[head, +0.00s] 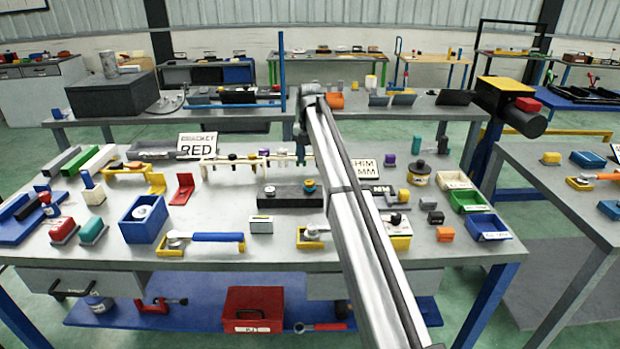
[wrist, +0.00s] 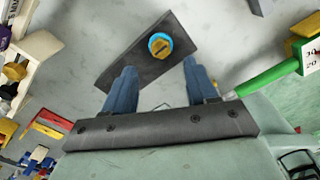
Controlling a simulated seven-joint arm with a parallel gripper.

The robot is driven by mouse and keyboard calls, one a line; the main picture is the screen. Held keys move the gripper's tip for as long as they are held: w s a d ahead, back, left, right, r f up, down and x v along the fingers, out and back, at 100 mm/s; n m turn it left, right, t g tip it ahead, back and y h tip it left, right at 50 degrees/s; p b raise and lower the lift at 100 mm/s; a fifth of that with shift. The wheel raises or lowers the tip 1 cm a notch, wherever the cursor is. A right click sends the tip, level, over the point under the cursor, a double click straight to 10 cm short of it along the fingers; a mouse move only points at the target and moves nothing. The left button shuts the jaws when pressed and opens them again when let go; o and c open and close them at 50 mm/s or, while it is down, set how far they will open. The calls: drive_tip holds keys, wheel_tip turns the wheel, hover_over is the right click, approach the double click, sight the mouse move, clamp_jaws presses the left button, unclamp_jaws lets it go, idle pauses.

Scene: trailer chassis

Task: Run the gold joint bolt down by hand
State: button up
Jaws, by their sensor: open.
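The gold joint bolt (wrist: 158,46) shows in the wrist view as a gold slotted head inside a blue ring, on a dark flat plate (wrist: 118,62). In the head view a small gold-topped piece (head: 309,186) stands near the right end of a dark bar (head: 285,200), and it looks like the same bolt. My gripper (wrist: 159,66) is open and empty. Its two blue fingers stand apart, with the bolt beyond the gap between their tips and no contact visible. My gripper (head: 302,150) is small in the head view, and I cannot tell its height above the bar.
A cream rack (head: 250,160) with several small parts stands behind the bar. A blue-handled tool (head: 215,237) and a blue bin (head: 145,220) lie to the left. Green (head: 468,201) and blue (head: 487,228) bins stand at the right.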

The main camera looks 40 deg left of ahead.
sight(310, 181)
wheel_tip(310, 181, down, 8)
drive_tip(key=shift+r, duration=0.25)
drive_tip(key=c, duration=1.1)
